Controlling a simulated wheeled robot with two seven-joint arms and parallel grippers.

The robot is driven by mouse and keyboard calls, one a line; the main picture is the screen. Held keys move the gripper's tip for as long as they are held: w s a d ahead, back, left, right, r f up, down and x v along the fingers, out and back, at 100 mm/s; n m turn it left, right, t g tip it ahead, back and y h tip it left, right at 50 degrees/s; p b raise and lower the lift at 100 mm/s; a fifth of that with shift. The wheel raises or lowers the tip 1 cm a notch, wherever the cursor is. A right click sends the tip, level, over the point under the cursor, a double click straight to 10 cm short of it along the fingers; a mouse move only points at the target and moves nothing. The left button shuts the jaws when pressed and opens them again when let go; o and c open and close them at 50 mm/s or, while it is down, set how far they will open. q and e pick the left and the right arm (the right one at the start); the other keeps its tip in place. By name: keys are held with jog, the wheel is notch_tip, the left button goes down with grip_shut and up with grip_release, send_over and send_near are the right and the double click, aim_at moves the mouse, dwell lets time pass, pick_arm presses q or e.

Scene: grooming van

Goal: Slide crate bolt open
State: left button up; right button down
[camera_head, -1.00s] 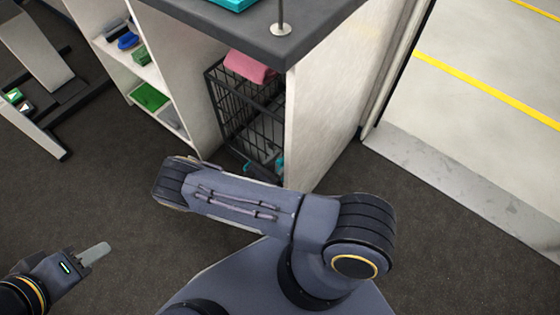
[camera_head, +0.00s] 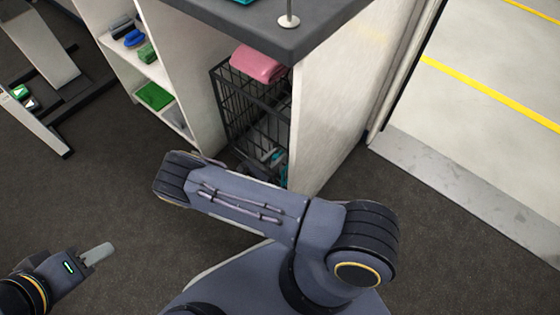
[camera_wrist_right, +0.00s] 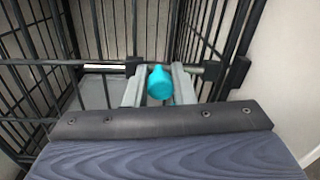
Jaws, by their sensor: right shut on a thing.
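The black wire crate (camera_head: 252,108) stands in the cubby under the counter. In the right wrist view its bars (camera_wrist_right: 100,30) fill the back, and a pale bolt rod (camera_wrist_right: 105,67) runs across between black brackets. The bolt's teal knob (camera_wrist_right: 160,84) sits between the fingers of my right gripper (camera_wrist_right: 159,92), which is shut on it. In the head view my right arm hides most of that gripper; a bit of it shows with teal at the crate's low front. My left gripper (camera_head: 97,254) is over the floor at lower left, and I cannot tell its opening.
A pink folded towel (camera_head: 257,62) lies on top of the crate. The cubby's pale side panel (camera_head: 340,100) stands close on the right. Shelves with green and blue items (camera_head: 155,96) are to the left. Dark floor (camera_head: 440,240) is free at right.

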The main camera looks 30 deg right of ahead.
jog(key=c, duration=1.2)
grip_release()
jog(key=shift+w+a, duration=0.1)
jog(key=shift+w, duration=0.1)
jog(key=shift+c, duration=0.2)
jog(key=p+v, duration=0.1)
jog(key=v, duration=0.6)
jog(key=shift+s+a, duration=0.15)
jog(key=shift+a, duration=0.25)
